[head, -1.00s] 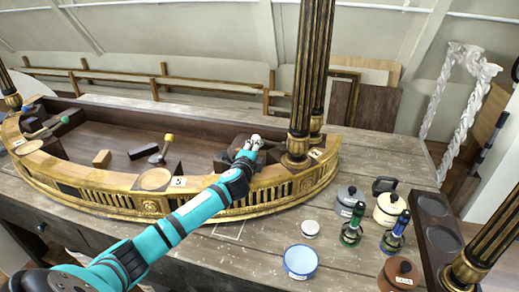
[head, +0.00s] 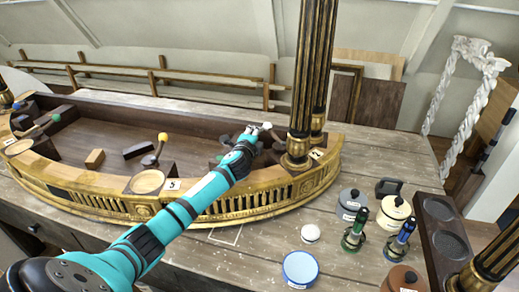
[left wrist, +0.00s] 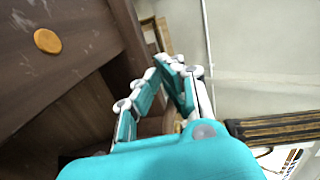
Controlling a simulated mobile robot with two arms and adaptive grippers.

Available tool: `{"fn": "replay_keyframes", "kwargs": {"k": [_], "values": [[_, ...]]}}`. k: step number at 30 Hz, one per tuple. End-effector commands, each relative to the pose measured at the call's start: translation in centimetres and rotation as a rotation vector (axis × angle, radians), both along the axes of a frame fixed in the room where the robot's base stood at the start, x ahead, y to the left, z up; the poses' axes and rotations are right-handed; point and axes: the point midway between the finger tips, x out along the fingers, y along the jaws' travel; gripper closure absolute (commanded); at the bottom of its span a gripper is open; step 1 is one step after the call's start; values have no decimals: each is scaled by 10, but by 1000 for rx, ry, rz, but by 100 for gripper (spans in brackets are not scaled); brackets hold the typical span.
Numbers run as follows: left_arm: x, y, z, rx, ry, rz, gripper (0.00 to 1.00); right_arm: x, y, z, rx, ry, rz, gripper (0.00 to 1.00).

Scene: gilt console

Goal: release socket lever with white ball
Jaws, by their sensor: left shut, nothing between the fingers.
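The lever with the white ball (head: 267,125) stands at the right end of the curved gilt console (head: 110,200), just left of the black and gold column. Its dark socket is partly hidden behind my left gripper. My left gripper (head: 253,132) is shut and empty, its fingertips just left of the white ball. I cannot tell whether they touch it. In the left wrist view the closed fingers (left wrist: 168,68) show, but the white ball cannot be made out there.
A yellow-ball lever (head: 163,137) and a green-ball lever (head: 56,117) stand further left. Black and gold columns (head: 303,90) rise close right of my gripper. Pots, a blue bowl (head: 300,268) and bottles (head: 355,228) stand on the table at right. Loose blocks lie in the console.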

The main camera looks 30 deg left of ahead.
Motion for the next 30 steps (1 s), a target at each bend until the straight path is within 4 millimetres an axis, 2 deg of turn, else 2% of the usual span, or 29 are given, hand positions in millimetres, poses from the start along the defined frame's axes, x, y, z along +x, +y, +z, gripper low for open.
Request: {"fn": "replay_keyframes", "kwargs": {"k": [9,25,30], "values": [[0,-1,0,0,0,-1,100,-1,7,1,8,2,-2,23],[1,-4,0,-2,-1,-5,100,-6,-3,1,-4,8,4,23],[-9,-7,1,-2,-2,-8,100,-5,-2,1,-3,8,3,23]]}}
